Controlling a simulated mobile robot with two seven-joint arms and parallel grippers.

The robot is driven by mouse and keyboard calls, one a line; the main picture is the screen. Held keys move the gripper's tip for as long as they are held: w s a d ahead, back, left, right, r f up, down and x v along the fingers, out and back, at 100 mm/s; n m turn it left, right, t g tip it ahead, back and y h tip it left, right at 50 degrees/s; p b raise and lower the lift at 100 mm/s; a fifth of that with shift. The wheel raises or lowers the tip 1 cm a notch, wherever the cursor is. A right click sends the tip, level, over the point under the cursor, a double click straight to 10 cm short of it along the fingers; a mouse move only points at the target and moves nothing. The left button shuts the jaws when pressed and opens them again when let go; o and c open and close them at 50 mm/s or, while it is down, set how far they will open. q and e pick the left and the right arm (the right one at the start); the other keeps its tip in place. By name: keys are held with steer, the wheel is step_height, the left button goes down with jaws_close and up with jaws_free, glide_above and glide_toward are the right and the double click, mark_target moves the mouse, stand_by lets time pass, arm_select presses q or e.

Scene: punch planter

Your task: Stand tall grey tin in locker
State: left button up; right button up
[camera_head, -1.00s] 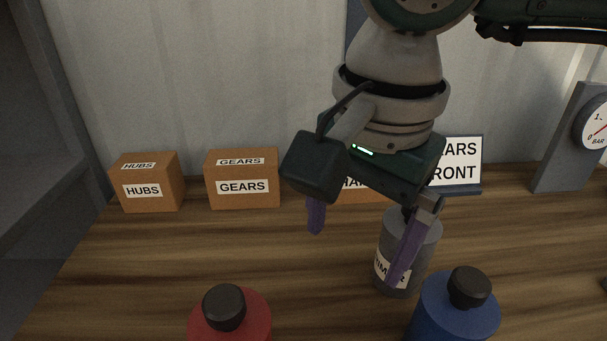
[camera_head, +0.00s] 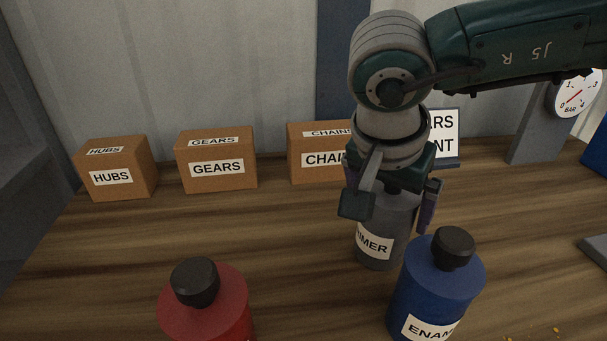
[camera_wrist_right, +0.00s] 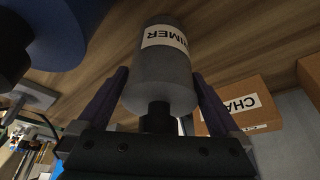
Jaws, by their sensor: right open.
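The tall grey tin (camera_head: 378,240) stands upright on the wooden bench, with a black cap and a white label ending in "IMER". My right gripper (camera_head: 392,205) is above it, pointing down, with one finger on each side of the tin's upper part. In the right wrist view the tin (camera_wrist_right: 162,75) sits between the open purple fingers (camera_wrist_right: 160,100), its cap close to the palm. A small gap shows on the right; contact on the left cannot be told. The locker cannot be made out for certain. My left gripper is not in view.
A blue tin (camera_head: 440,285) stands close in front and right of the grey tin. A red tin (camera_head: 205,305) stands at front left. Boxes of hubs (camera_head: 115,170), gears (camera_head: 216,162) and chain (camera_head: 316,155) line the back. A gauge (camera_head: 574,97) stands at back right.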

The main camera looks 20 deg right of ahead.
jaws_close()
stand_by(0.8)
